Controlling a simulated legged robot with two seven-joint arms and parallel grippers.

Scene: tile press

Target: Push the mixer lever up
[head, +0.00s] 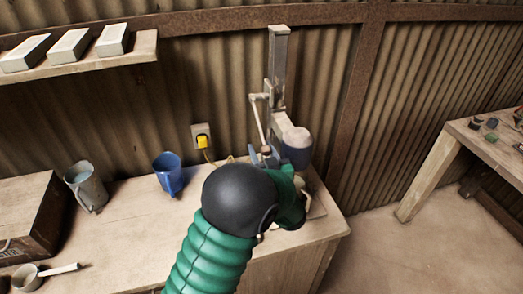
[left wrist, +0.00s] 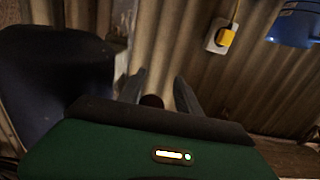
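The mixer (head: 278,70) stands at the back of the workbench, with a tall pale column and a rounded white-and-blue head (head: 297,146). Its thin lever (head: 258,122) hangs down beside the column and ends in a small brown knob (head: 265,149). My left gripper (head: 266,157) is at the lever's lower end, partly hidden by my green arm and black wrist joint. In the left wrist view my gripper's two fingers (left wrist: 158,92) are spread apart. The dark knob (left wrist: 152,101) shows between them with gaps on both sides; contact cannot be told. My right gripper is not in view.
A blue jug (head: 168,174), a grey metal jug (head: 86,187), a wooden box (head: 28,218) and a small pan (head: 27,277) stand on the workbench (head: 130,228). A yellow plug (head: 202,141) sits in the wall socket. A shelf (head: 140,50) holds pale blocks. Another table (head: 462,130) stands right.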

